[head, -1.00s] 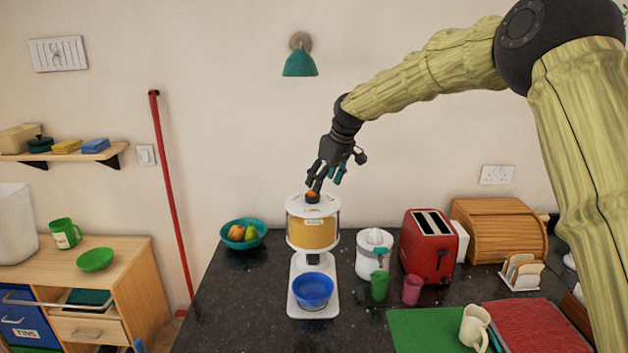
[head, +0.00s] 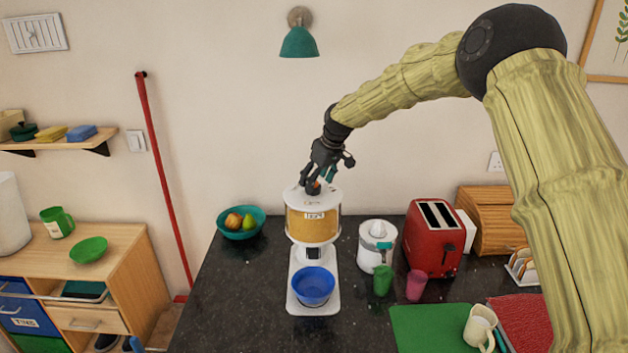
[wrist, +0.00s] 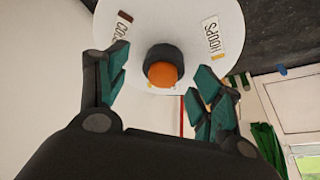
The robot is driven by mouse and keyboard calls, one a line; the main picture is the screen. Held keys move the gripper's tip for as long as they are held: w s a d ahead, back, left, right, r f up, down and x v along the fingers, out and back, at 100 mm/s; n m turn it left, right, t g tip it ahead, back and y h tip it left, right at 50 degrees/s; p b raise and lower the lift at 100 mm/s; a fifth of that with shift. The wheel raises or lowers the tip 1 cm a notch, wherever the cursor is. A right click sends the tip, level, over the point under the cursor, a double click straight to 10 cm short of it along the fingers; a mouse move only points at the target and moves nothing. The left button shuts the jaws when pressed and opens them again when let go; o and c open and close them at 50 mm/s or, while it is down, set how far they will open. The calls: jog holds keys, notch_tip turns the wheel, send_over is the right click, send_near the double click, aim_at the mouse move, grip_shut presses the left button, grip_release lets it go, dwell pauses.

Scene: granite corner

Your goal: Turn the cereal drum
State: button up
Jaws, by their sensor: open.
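The cereal drum (head: 312,224) is a clear cylinder of golden cereal with a white label, on a white dispenser stand. In the wrist view its white lid (wrist: 215,60) carries labels, one reading "HOOPS", another only partly visible. A dark knob with an orange top (wrist: 162,72) stands at the lid's middle. My gripper (head: 312,184) is over the lid from above. In the wrist view its teal-padded fingers are open, one on each side of the knob, with gaps showing. A blue bowl (head: 313,286) sits on the stand's base below the drum.
A teal fruit bowl (head: 241,222) is left of the drum. A white juicer (head: 376,246), green and pink cups and a red toaster (head: 436,240) stand to the right. A green mat (head: 430,328) with a cream mug (head: 480,325) is at front right. The counter's front left is clear.

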jog(key=shift+w+a+f, duration=0.15)
jog(key=shift+w+f, duration=0.1)
jog(key=shift+f, duration=0.2)
jog(key=shift+a+f+p, duration=0.15)
jog(key=shift+f+p, duration=0.05)
jog(key=shift+p, duration=0.1)
jog(key=shift+s+a+f, duration=0.1)
jog(key=shift+s, duration=0.3)
jog(key=shift+w+f, duration=0.35)
jog(key=shift+f, duration=0.1)
jog(key=shift+s+r, duration=0.2)
jog(key=c, duration=1.4)
jog(key=shift+c, duration=0.2)
